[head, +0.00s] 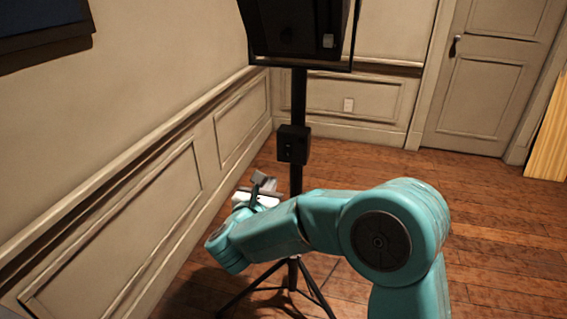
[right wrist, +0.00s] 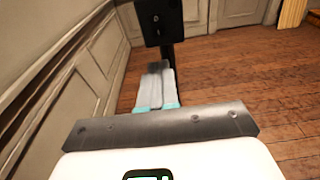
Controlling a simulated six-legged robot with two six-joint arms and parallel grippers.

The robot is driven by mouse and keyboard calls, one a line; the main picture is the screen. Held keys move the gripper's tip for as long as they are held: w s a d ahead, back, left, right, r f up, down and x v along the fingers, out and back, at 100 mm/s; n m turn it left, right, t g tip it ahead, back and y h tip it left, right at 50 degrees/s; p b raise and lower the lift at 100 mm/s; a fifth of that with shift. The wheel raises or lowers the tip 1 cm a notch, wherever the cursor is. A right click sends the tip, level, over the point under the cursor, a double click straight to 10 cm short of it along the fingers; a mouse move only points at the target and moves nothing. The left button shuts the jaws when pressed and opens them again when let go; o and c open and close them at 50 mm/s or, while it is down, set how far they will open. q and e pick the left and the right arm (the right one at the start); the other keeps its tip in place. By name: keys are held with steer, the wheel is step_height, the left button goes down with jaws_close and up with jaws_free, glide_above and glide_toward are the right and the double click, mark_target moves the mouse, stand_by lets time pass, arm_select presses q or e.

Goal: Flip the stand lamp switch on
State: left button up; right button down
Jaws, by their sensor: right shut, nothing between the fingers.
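The stand lamp's black pole (head: 298,100) rises from a tripod base on the floor, with a dark lamp head (head: 290,30) at the top. A black switch box (head: 293,144) is mounted partway up the pole. It also shows at the top of the right wrist view (right wrist: 158,20), with a small switch on its face. My right gripper (head: 263,181) is just below and left of the box, apart from it. In the right wrist view its fingers (right wrist: 156,80) are together and empty, pointing toward the pole under the box. My left gripper is not in view.
A panelled wall (head: 150,185) runs close along the left. A door (head: 490,75) stands at the back right. The wooden floor (head: 500,220) on the right is clear. The tripod legs (head: 255,287) spread below my right arm.

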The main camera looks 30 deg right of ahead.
mark_target(288, 155)
steer(key=shift+w, duration=0.1)
steer(key=p+x, duration=0.2)
steer(key=x, duration=1.1)
steer(key=shift+w+d+f, duration=0.1)
steer(key=shift+w+d, duration=0.15)
steer(key=shift+w, duration=0.1)
